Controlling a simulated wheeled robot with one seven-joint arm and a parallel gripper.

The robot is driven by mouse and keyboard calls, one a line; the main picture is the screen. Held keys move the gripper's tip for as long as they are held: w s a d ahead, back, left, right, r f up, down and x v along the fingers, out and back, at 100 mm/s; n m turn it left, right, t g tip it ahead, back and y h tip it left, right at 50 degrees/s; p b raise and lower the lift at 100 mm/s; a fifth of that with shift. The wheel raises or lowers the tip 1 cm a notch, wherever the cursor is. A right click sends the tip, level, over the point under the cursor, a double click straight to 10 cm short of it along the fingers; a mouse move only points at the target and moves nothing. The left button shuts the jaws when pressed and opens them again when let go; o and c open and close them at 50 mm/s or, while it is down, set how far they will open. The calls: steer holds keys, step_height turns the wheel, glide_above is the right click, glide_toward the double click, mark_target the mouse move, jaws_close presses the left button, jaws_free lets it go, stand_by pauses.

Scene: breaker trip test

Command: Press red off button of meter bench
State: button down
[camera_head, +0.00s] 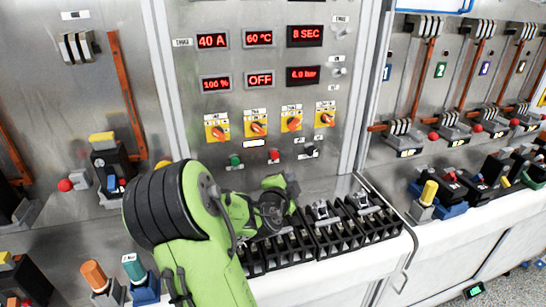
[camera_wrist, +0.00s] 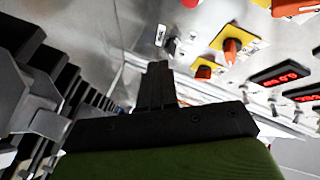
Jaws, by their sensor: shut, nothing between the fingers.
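The meter bench panel (camera_head: 200,150) fills the middle of the head view. Its red off button (camera_head: 273,155) sits low on the panel between a green button (camera_head: 235,160) and a black switch (camera_head: 311,150). In the wrist view the red button (camera_wrist: 190,4) is cut by the top edge, and the black switch (camera_wrist: 172,45) shows below it. My gripper (camera_wrist: 158,72) is shut and empty, apart from the red button. In the head view my arm hides much of the gripper, which is below the button row.
Rotary switches on yellow plates (camera_head: 257,129) and red displays (camera_head: 260,79) are above the buttons. A black terminal row (camera_head: 340,233) stands on the white ledge (camera_head: 390,251) below. Neighbouring panels carry levers, knobs and coloured plugs (camera_head: 429,192).

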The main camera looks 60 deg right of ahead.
mark_target(275, 155)
steer(key=w+d+p, duration=0.2)
steer(key=w+d, duration=0.4)
steer(key=shift+p, duration=0.3)
stand_by(1.8)
steer(key=shift+w+d+b, duration=0.25)
steer(key=shift+w+b, duration=0.05)
steer(key=shift+b, duration=0.25)
steer(key=shift+w+d+b, duration=0.3)
steer(key=shift+w+d, duration=0.05)
stand_by(0.7)
steer(key=shift+s+a+b, duration=0.65)
steer(key=shift+b, duration=0.2)
